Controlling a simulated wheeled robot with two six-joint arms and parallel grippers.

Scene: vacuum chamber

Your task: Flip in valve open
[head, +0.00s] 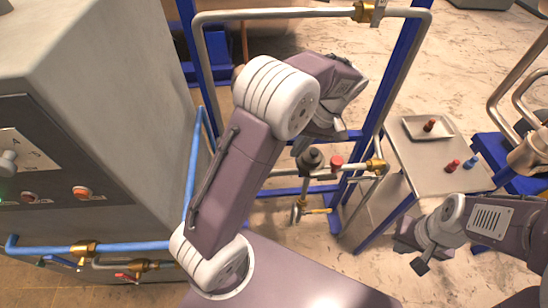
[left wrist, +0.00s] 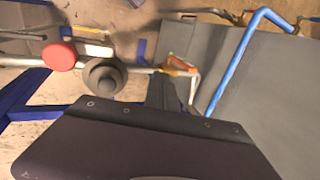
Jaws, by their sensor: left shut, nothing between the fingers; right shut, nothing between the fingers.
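Several valves show, and I cannot tell which one is the in valve. In the head view, a pipe carries a black knob (head: 309,159), a red knob (head: 336,162) and a brass valve (head: 376,166). The black knob (left wrist: 105,77), red knob (left wrist: 60,56) and a brass fitting (left wrist: 180,65) show in the left wrist view. My left gripper (left wrist: 172,95) is shut and empty, above this pipework; its tips are mostly hidden in the head view. My right gripper (head: 420,262) is shut and empty, low at the right, beside the small table.
A grey cabinet (head: 110,120) stands at the left. A blue pipe (head: 130,246) with brass fittings runs along its base. A blue frame (head: 388,75) stands behind my left arm. A small table (head: 440,180) holds a tray (head: 410,128) and small coloured pieces.

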